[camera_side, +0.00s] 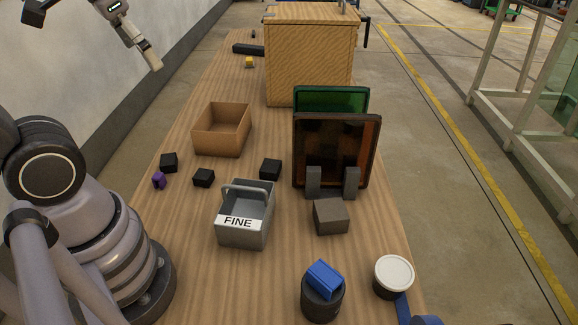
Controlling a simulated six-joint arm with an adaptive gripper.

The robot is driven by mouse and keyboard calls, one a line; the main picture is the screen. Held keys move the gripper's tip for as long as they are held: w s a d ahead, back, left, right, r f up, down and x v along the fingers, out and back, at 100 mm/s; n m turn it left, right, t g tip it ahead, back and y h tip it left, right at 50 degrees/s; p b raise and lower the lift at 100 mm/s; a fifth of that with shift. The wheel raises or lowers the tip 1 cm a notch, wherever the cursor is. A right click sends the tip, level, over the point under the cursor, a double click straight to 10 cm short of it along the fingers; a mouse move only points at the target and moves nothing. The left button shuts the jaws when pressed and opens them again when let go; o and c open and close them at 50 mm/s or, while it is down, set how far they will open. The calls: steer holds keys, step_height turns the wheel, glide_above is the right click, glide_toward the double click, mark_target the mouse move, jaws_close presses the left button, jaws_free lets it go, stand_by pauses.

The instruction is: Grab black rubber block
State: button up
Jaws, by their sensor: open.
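Several small dark blocks lie on the wooden table. One black block (168,161) is at the left, a second black block (204,178) is a little nearer the camera, and a third black block (270,169) is behind the grey FINE caddy. I cannot tell from the picture which of them is rubber. My gripper (151,62) is at the upper left, raised and apart from all the blocks. It is open and holds nothing visible.
A cardboard box (222,150) stands behind the blocks. The grey caddy (243,237) with an upright handle is in front. A purple piece (159,181) lies by the left block. Framed panels (338,176), a grey-brown block (331,216) and tubs (394,272) are at the right.

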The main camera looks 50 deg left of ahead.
steer(key=w+a+f+m+g+y, duration=0.3)
steer(key=w+a+f+g, duration=0.25)
steer(key=w+f, duration=0.3)
steer(key=w+a+f+m+g+y, duration=0.2)
steer(key=w+a+f+g+y, duration=0.15)
steer(key=w+a+f, duration=0.5)
steer(key=m+g+y, duration=0.3)
steer(key=m, duration=0.2)
glide_toward(170, 160)
steer(key=shift+y, duration=0.25)
steer(key=x, duration=0.5)
steer(key=shift+f, duration=0.25)
steer(key=shift+x, duration=2.9)
steer(key=c, duration=1.1)
